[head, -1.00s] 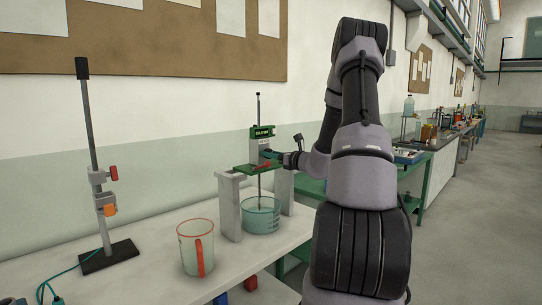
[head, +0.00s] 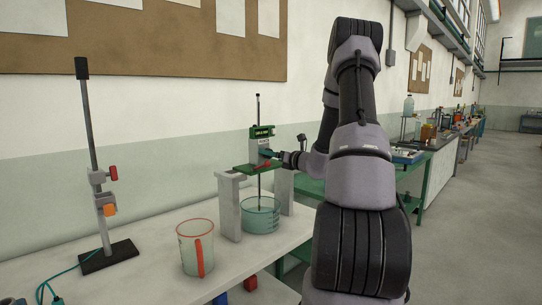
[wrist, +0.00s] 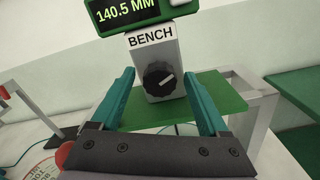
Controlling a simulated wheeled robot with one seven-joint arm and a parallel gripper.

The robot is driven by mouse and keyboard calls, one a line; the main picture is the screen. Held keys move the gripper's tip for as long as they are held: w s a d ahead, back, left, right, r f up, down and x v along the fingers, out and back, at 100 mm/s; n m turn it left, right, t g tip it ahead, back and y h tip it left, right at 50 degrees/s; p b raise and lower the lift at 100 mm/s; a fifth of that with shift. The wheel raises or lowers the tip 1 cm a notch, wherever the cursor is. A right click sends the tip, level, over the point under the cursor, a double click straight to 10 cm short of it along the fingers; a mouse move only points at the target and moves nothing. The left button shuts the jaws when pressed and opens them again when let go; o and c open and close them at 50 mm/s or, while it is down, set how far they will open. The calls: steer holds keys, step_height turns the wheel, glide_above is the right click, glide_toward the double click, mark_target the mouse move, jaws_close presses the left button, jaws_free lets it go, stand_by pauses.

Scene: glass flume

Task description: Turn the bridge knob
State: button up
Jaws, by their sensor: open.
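In the head view the gripper (head: 270,154) is small beside the grey block (head: 264,144), and the knob is hidden there.
A green plate (head: 255,169) bridges two grey uprights, with a glass vessel (head: 260,216) below. A red-rimmed jug (head: 194,249) stands in front on the white bench. A clamp stand (head: 95,170) is at left.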

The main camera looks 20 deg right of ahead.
steer(key=v, duration=1)
steer(key=shift+s, duration=0.35)
steer(key=shift+d, duration=0.1)
stand_by(0.5)
steer(key=w+a+n, duration=0.3)
steer(key=w+n, duration=0.3)
steer(key=w, duration=0.3)
steer(key=shift+w+a, duration=0.3)
steer(key=shift+w, duration=0.1)
jaws_close()
steer(key=m, duration=0.4)
steer(key=shift+m, duration=0.4)
